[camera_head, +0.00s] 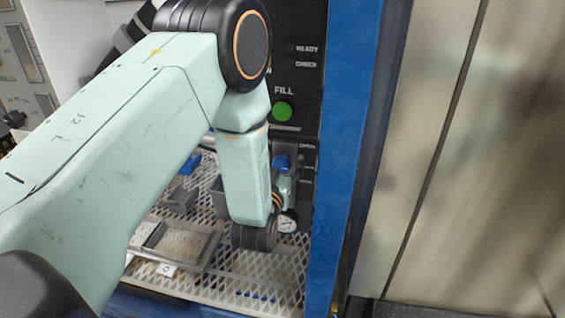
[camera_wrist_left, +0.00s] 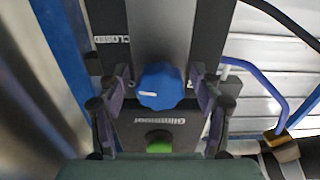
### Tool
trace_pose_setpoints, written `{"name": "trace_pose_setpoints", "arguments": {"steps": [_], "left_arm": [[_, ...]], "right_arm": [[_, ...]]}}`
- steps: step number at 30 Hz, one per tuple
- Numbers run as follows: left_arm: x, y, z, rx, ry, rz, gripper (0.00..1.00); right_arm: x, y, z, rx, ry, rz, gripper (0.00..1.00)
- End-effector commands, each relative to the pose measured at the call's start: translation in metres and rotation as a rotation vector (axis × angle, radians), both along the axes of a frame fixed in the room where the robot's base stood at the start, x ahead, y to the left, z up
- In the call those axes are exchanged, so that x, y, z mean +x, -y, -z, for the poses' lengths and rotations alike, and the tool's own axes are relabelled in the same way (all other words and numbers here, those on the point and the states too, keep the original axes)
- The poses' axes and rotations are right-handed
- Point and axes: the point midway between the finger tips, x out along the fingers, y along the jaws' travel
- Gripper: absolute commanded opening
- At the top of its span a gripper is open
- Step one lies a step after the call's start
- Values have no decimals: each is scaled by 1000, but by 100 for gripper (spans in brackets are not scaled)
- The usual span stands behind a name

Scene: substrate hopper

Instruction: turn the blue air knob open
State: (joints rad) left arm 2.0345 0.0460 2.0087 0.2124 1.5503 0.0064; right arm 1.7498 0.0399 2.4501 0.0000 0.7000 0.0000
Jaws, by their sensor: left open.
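The blue air knob (camera_wrist_left: 160,85) is a round, lobed knob on the dark panel, with a small white mark on its rim. It also shows in the head view (camera_head: 281,161), just right of my left forearm. My left gripper (camera_wrist_left: 161,78) is open, with one finger on each side of the knob in the left wrist view. Gaps show between the fingers and the knob, and I cannot tell how deep the fingers reach. In the head view my left gripper (camera_head: 288,177) is small and partly hidden by my forearm. My right gripper is in neither view.
A green FILL button (camera_head: 282,111) sits above the knob on the same panel. A blue upright post (camera_head: 345,150) stands close on the right. A mesh shelf (camera_head: 185,245) holds grey trays.

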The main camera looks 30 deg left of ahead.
Motion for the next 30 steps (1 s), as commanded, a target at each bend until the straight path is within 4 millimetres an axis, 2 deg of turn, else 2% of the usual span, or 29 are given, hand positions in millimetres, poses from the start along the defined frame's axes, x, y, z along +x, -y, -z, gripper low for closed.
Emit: {"name": "trace_pose_setpoints", "arguments": {"steps": [2, 21, 30], "left_arm": [[0, 1, 0, 0, 0, 0, 64], [0, 1, 0, 0, 0, 0, 10], [0, 1, 0, -42, 11, 0, 10]], "right_arm": [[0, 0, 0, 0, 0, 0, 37], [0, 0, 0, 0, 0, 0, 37], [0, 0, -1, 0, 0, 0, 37]]}}
